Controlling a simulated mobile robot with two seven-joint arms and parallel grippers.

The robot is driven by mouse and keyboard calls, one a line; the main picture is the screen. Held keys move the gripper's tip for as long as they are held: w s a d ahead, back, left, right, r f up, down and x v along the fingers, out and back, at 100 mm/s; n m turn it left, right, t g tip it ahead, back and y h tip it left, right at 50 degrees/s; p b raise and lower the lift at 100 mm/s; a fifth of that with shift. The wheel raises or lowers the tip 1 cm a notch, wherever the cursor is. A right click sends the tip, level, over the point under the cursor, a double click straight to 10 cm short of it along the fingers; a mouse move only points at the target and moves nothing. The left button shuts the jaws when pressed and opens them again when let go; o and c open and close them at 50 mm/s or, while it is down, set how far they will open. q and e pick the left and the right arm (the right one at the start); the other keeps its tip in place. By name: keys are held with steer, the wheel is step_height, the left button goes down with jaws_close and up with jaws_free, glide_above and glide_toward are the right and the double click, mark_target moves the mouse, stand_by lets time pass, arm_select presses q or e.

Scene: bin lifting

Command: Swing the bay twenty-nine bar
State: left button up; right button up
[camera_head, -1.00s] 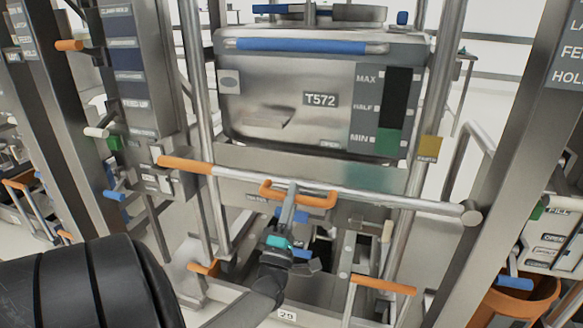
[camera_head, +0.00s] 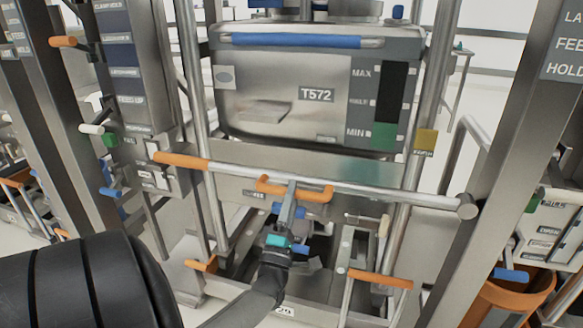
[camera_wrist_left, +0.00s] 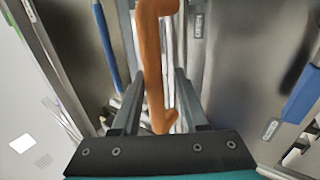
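The steel bar (camera_head: 385,190) spans the front of the bay between two uprights, with an orange sleeve on its left end. An orange U-shaped handle (camera_head: 295,187) is on its middle. The tag "29" (camera_head: 285,310) is on the floor-level frame below. My left gripper (camera_head: 291,190) is at the handle, coming from below. In the left wrist view the orange handle (camera_wrist_left: 154,65) runs between the two fingers of the left gripper (camera_wrist_left: 157,85), with a gap visible on its right side. The fingers look open around it. My right gripper is not in view.
A steel bin marked T572 (camera_head: 275,98) with a blue grip bar (camera_head: 295,41) sits behind and above the bar. An orange lever (camera_head: 380,278) stands low at right. Steel posts (camera_head: 500,150) flank the bay. An orange tub (camera_head: 510,300) stands at lower right.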

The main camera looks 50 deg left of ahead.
arm_select(q)
steer(key=shift+a, duration=0.15)
steer(key=p+v, duration=0.1)
steer(key=v, duration=1.4)
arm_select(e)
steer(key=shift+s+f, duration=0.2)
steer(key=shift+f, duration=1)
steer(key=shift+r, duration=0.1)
arm_select(q)
steer(key=shift+f, duration=0.1)
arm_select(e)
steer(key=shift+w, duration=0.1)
